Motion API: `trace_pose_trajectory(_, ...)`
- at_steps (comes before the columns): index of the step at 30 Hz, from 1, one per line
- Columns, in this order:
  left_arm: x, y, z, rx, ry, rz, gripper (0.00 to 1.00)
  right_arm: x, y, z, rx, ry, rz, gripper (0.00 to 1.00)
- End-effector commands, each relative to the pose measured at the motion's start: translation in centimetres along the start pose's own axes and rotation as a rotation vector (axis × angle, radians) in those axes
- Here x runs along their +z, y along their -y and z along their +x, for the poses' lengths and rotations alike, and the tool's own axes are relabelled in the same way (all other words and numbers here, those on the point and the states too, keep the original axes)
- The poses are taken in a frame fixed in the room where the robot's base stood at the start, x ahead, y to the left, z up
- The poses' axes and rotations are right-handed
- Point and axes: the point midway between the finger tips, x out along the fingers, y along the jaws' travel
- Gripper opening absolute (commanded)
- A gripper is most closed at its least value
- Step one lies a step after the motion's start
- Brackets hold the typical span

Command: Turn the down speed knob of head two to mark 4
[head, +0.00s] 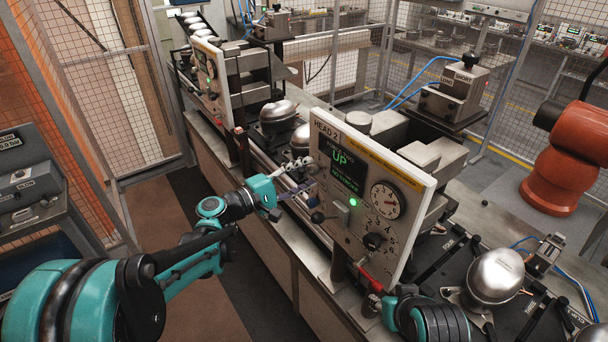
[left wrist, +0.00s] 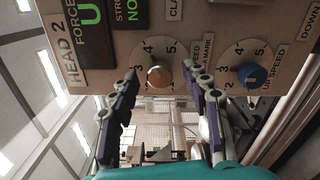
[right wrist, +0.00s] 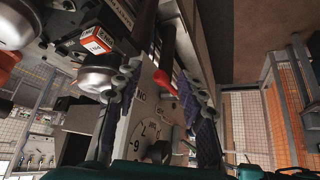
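The HEAD 2 panel (head: 350,190) stands mid-bench with a lit green display. In the left wrist view, an orange-brown knob (left wrist: 159,76) sits on a white dial with numbers 3, 4 and 5 visible. To its right is a blue knob (left wrist: 252,76) labelled UP SPEED. The orange knob's own label is partly hidden, and I cannot read its pointer surely. My left gripper (head: 296,178) is open at the panel's left part, its fingers (left wrist: 160,98) either side below the orange knob. My right gripper (right wrist: 165,95) is open, with a red-handled lever (right wrist: 167,70) between its fingers.
A silver compressor (head: 495,276) sits on the bench at right. Another head panel (head: 209,75) stands further back. The floor aisle (head: 200,200) is clear.

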Motion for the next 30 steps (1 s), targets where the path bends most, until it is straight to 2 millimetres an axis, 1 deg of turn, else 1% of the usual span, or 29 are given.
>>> trace_pose_trajectory(5, -0.1, 0.0, -0.2, 0.001, -0.001, 0.000, 0.48, 0.0, 0.0, 0.0, 0.000, 0.000, 0.000, 0.40)
trace_pose_trajectory(8, -0.1, -0.1, -1.1, 0.001, -0.002, 0.000, 0.48, 0.0, 0.0, 0.0, 0.000, 0.000, 0.000, 0.40)
trace_pose_trajectory(11, -0.1, -0.1, -3.0, 0.001, -0.004, 0.000, 0.48, 0.0, 0.0, 0.0, 0.000, 0.000, 0.000, 0.40)
trace_pose_trajectory(18, -0.1, 0.0, -8.3, 0.001, -0.005, 0.000, 0.48, 0.0, 0.0, 0.0, 0.000, 0.000, 0.000, 0.40)
trace_pose_trajectory(21, -0.1, 0.0, -10.0, 0.001, -0.004, 0.000, 0.48, 0.0, 0.0, 0.0, 0.000, 0.000, 0.000, 0.40)
trace_pose_trajectory(25, -0.1, 0.0, -11.4, 0.000, -0.002, 0.000, 0.48, 0.0, 0.0, 0.0, 0.000, 0.000, 0.000, 0.40)
trace_pose_trajectory(30, 0.0, 0.0, -12.0, 0.000, -0.001, 0.000, 0.48, 0.0, 0.0, 0.0, 0.000, 0.000, 0.000, 0.40)
